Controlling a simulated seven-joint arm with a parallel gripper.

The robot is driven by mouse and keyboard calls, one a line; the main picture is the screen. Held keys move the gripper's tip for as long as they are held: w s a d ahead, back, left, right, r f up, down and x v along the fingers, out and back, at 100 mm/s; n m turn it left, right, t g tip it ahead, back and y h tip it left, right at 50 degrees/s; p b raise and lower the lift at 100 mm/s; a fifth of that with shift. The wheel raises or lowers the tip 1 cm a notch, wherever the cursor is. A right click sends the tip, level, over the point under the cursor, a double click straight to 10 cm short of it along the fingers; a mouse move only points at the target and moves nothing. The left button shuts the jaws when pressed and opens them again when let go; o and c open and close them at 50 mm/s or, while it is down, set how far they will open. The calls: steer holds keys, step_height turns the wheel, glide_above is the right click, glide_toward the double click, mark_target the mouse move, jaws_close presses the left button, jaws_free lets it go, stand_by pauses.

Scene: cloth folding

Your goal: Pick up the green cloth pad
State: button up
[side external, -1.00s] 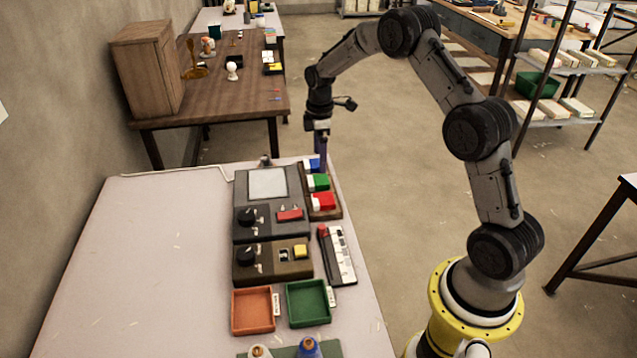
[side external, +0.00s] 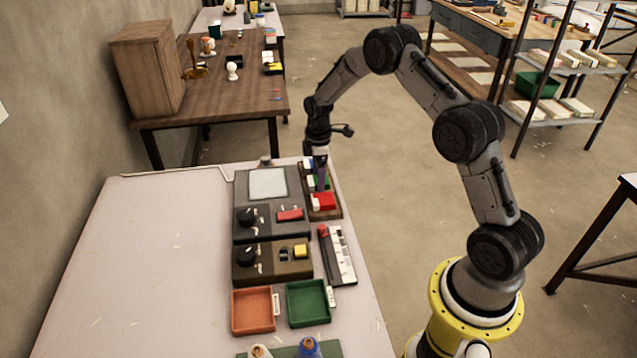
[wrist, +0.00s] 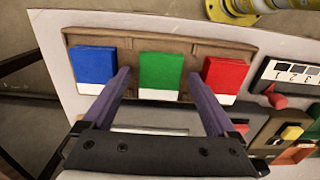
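The green cloth pad (wrist: 160,70) lies in the middle of a brown wooden tray (wrist: 160,36), between a blue pad (wrist: 95,65) and a red pad (wrist: 225,72). Each pad has a white strip at one end. My gripper (wrist: 160,80) is open and empty, with its two purple fingers spread to either side of the green pad. In the side external view my gripper (side external: 321,188) points down over the tray and partly hides the green pad (side external: 325,182). I cannot tell the exact height of the fingertips above the tray.
Dark control boxes (side external: 270,225) stand left of the tray. A strip with a red knob (side external: 337,255), an orange tray (side external: 253,333) and a green tray (side external: 308,303) lie nearer the camera. The left part of the table (side external: 140,260) is mostly clear.

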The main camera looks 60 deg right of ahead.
steer(key=c, duration=1.3)
steer(key=shift+r, duration=0.15)
